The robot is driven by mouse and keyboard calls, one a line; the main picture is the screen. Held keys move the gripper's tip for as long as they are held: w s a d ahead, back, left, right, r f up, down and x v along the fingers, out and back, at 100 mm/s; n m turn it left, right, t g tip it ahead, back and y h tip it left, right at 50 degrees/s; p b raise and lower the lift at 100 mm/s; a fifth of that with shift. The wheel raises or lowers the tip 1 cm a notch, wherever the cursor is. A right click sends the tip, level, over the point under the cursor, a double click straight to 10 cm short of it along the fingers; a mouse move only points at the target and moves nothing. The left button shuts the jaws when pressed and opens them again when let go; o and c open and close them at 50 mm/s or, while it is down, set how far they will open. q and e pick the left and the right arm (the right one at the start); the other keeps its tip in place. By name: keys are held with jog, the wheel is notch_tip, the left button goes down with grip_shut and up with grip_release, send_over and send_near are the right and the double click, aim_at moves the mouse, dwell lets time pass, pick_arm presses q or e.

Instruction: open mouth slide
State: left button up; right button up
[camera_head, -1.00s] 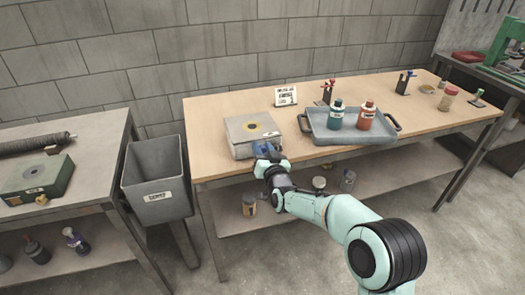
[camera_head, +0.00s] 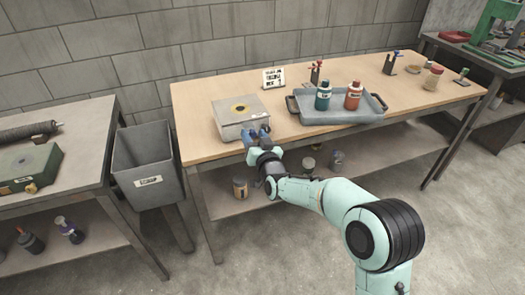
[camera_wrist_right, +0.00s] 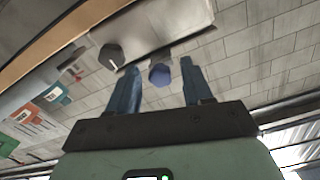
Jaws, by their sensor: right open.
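In the right wrist view the gripper (camera_wrist_right: 158,72) is open. A round violet-blue knob (camera_wrist_right: 160,75) on a stem shows between its fingers; I cannot tell whether they touch it. A dark faceted knob (camera_wrist_right: 111,57) is beside it, left of the fingers. No slide plate is clearly visible. My left gripper is not in view.
A blue-grey tray (camera_head: 335,116) holds a teal bottle (camera_head: 323,98) and an orange-red bottle (camera_head: 353,98) right of the box. A small sign (camera_head: 273,78) stands behind. A grey bin (camera_head: 146,165) stands left of the wooden table (camera_head: 200,90). Cans stand on the shelf below.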

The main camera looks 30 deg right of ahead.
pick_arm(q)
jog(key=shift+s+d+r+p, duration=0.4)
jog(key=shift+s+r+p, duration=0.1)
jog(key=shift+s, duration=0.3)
pick_arm(e)
jog(key=v, duration=1.2)
